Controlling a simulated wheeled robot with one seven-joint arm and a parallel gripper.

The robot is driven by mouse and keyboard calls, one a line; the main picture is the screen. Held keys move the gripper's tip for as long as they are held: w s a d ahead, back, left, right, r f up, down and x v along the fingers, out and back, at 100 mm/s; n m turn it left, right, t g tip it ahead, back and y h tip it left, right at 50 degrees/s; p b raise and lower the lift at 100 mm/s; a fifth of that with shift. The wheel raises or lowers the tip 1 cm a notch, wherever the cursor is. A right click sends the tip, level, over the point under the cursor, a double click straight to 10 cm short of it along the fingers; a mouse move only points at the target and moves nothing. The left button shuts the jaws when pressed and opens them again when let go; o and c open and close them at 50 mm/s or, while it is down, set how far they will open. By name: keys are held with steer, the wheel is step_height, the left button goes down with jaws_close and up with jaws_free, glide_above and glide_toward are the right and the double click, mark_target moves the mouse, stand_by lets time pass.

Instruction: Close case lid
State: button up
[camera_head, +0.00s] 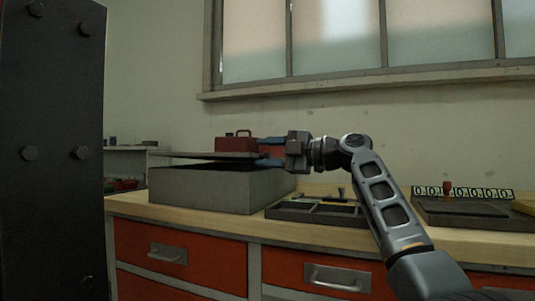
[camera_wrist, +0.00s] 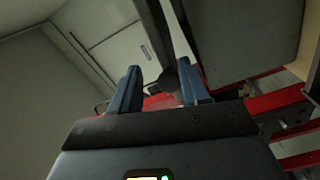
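A grey case (camera_head: 217,190) stands on the wooden workbench in the head view. Its thin lid (camera_head: 195,155) is nearly level just above the box, with a narrow dark gap below it. My gripper (camera_head: 268,151) is at the lid's right end, pointing left, with one blue finger above the lid's level and one near or just below it. In the wrist view my gripper (camera_wrist: 158,88) shows its two blue fingers well apart. A dark strip, apparently the lid's edge, runs toward the space between them. I cannot tell whether either finger touches it.
A red toolbox (camera_head: 235,142) stands behind the case. A dark divided tray (camera_head: 318,212) lies right of the case, below my arm. Another dark tray (camera_head: 470,213) and a number strip (camera_head: 463,192) are farther right. A dark metal post (camera_head: 52,200) fills the left edge.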

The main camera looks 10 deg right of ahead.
steer(key=shift+s+d+r, duration=0.1)
steer(key=v, duration=0.7)
steer(key=shift+d+p, duration=0.2)
steer(key=shift+p, duration=0.15)
steer(key=shift+s, duration=0.15)
